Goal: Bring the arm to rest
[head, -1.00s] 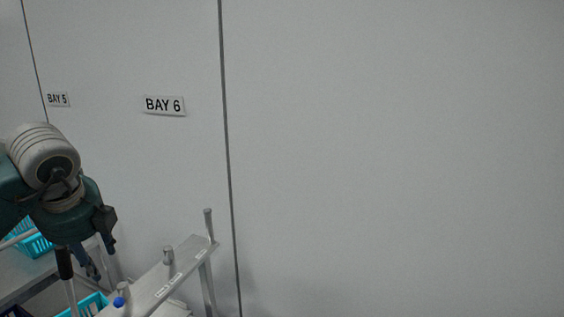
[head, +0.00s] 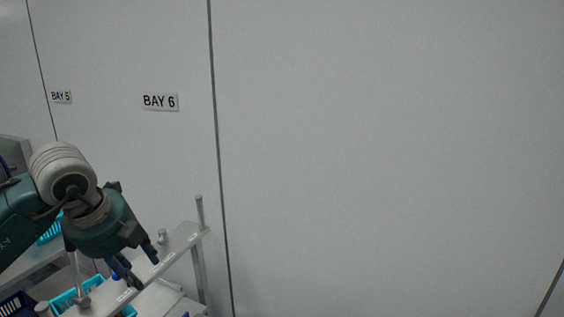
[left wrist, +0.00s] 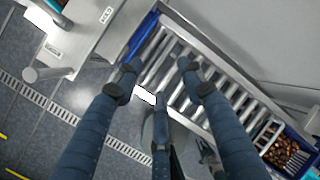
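My left gripper (head: 146,270) hangs from the teal and grey arm at the lower left of the head view, in front of a grey rail. Its dark fingers point down and are spread apart. In the left wrist view the gripper (left wrist: 159,70) is open, with nothing between its fingertips. A roller conveyor (left wrist: 222,112) with blue edging lies below and beyond the fingers there. My right gripper is not in view.
The grey rail (head: 184,240) carries upright posts and small labels. Turquoise crates (head: 62,302) stand behind and below the arm. A blue crate (left wrist: 305,140) with brown dates is at the lower right of the wrist view. The pale wall (head: 390,150) fills the right.

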